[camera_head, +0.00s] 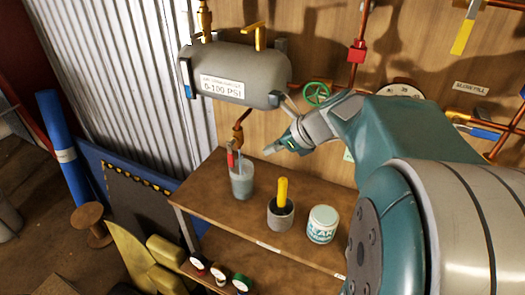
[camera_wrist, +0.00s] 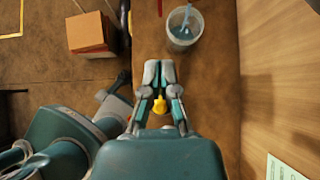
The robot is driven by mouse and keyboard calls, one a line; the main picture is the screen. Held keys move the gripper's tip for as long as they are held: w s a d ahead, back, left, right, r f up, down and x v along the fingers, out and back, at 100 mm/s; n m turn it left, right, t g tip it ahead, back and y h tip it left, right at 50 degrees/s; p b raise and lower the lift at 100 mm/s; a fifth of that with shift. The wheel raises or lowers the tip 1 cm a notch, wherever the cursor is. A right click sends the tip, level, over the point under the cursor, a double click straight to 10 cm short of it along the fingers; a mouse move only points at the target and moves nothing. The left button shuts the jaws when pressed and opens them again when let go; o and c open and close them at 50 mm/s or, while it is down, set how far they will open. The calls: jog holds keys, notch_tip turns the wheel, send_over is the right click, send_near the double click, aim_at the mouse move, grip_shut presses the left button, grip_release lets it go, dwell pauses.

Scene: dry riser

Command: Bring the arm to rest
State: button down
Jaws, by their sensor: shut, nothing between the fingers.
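My gripper (camera_head: 276,148) is at the end of my teal and grey arm, above the wooden shelf (camera_head: 195,197) and below the grey tank. Its fingers are together with nothing between them. It also shows in the wrist view (camera_wrist: 158,68), pointing toward the shelf top. A grey cup (camera_head: 242,182) with red-handled and pale tools in it stands on the shelf just left of and below the gripper. The same cup is ahead of the fingers in the wrist view (camera_wrist: 184,42). A yellow handle (camera_wrist: 159,105) shows behind the fingers.
A small pot (camera_head: 280,222) with a yellow-handled tool and a white labelled tub (camera_head: 322,224) stand on the shelf. The grey tank (camera_head: 235,76), copper pipes and a green valve wheel (camera_head: 316,93) are on the wall. A cardboard box (camera_wrist: 91,34) is on the floor.

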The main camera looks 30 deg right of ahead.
dwell(0.4)
jog(key=s+a+n+h, duration=0.1)
jog(key=s+a+n, duration=0.3)
jog(key=n, duration=0.5)
jog(key=s+a+f+n+g+h, duration=0.1)
jog(key=s+a+n, duration=0.3)
jog(key=n, duration=0.6)
jog(key=s+a+n+h, duration=0.3)
jog(key=s+n, duration=0.4)
jog(key=n, duration=0.2)
jog(key=shift+a+f+n+g, duration=0.2)
jog(key=shift+a+n+g, duration=0.2)
